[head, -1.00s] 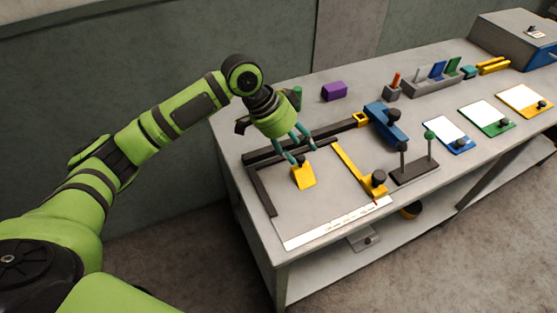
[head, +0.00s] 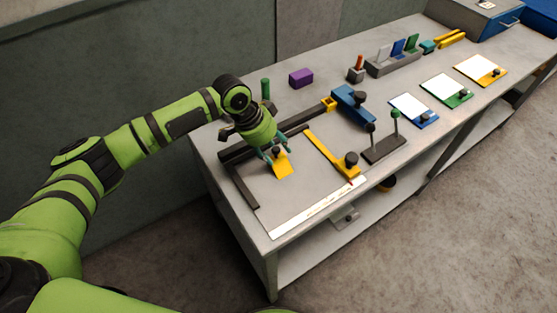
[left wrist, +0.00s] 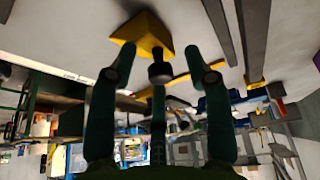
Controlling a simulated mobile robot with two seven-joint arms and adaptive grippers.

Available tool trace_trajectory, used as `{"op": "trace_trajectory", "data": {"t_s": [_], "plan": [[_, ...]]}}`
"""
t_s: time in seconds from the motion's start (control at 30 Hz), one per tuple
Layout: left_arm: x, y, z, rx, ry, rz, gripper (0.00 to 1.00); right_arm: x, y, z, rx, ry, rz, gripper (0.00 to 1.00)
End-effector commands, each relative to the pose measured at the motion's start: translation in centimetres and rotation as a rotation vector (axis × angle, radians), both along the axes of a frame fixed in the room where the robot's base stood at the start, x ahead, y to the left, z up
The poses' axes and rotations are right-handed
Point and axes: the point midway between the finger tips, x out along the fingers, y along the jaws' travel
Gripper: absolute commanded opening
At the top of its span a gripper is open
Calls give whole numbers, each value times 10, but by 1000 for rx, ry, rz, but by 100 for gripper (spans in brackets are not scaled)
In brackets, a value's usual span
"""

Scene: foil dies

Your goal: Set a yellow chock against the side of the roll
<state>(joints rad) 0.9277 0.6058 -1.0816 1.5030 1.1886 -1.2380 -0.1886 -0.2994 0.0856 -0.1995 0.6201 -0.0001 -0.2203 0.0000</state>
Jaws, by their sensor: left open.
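I cannot make out a roll in these frames. My right gripper is not in view.
A yellow bar with a black knob (head: 328,151) and a white strip (head: 315,208) lie right and front of the chock. A blue block (head: 352,103), a dark stand (head: 384,150) and a purple box (head: 301,77) stand farther along. The bench front edge is close.

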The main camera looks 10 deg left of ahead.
Motion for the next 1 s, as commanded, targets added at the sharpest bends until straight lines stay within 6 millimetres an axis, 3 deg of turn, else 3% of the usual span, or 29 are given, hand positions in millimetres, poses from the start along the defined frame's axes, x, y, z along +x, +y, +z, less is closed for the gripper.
{"op": "trace_trajectory", "data": {"t_s": [0.03, 0.07, 0.17, 0.2, 0.67, 0.83, 0.97, 1.0], "plan": [[0, 0, 0, 0, 0, 0, 50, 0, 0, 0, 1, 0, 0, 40], [0, 0, 0, 0, 0, 0, 42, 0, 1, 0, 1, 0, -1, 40], [0, 0, 0, 0, 0, 0, 2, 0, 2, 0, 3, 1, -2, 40], [0, 0, 0, 0, 0, 0, 0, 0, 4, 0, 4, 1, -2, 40], [0, 0, 2, 0, 0, 1, 0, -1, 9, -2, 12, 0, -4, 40], [1, 0, 17, -1, -4, -1, 0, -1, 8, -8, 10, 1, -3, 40], [1, 0, 40, -2, -6, 0, 0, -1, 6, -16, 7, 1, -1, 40], [0, -10, 44, -5, -4, -7, 0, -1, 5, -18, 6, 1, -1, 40]]}}
